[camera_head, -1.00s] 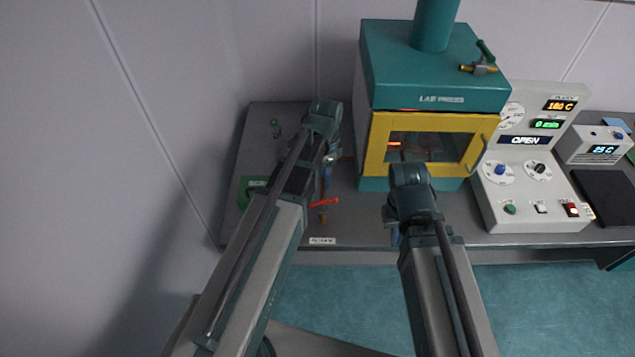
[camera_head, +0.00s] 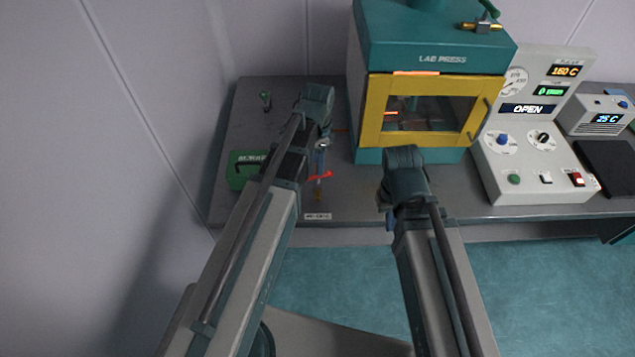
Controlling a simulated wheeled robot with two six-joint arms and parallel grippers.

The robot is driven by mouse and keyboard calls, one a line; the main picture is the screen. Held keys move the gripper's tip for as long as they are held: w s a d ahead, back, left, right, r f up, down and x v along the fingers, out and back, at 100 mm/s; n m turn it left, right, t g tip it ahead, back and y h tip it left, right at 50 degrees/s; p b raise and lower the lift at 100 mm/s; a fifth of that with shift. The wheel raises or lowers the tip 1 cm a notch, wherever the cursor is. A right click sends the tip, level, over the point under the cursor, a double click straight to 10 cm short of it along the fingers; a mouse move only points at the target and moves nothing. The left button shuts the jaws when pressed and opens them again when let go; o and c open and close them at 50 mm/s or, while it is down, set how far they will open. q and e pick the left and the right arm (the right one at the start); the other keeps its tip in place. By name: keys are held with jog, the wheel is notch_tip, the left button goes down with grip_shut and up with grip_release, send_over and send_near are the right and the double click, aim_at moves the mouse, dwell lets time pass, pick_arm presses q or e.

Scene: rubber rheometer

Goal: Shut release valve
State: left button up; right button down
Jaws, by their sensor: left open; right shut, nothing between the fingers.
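A small valve with a red lever handle (camera_head: 319,176) stands on the bench near its front edge, left of the press. The lever lies roughly crosswise, pointing right. A small white label (camera_head: 317,216) lies in front of it, too blurred to read. My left gripper (camera_head: 322,152) is open, just behind the red handle in the picture, partly hidden by its own wrist; I cannot tell whether it touches the valve. My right gripper (camera_head: 388,216) is shut and empty in front of the press, mostly hidden by its wrist. Another brass valve with a green handle (camera_head: 482,26) sits on top of the press.
The teal lab press (camera_head: 435,60) with a yellow-framed door (camera_head: 375,110) stands behind the grippers. A control panel (camera_head: 530,130) reading OPEN stands at right. A green box (camera_head: 240,168) and a small green-topped switch (camera_head: 265,98) are at left on the grey bench (camera_head: 240,120).

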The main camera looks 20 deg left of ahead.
aim_at(318, 178)
pick_arm(q)
notch_tip(318, 178, down, 7)
jog(key=b, duration=0.5)
jog(key=shift+r+b, duration=0.15)
jog(key=shift+b, duration=0.15)
jog(key=shift+c, duration=0.2)
grip_shut()
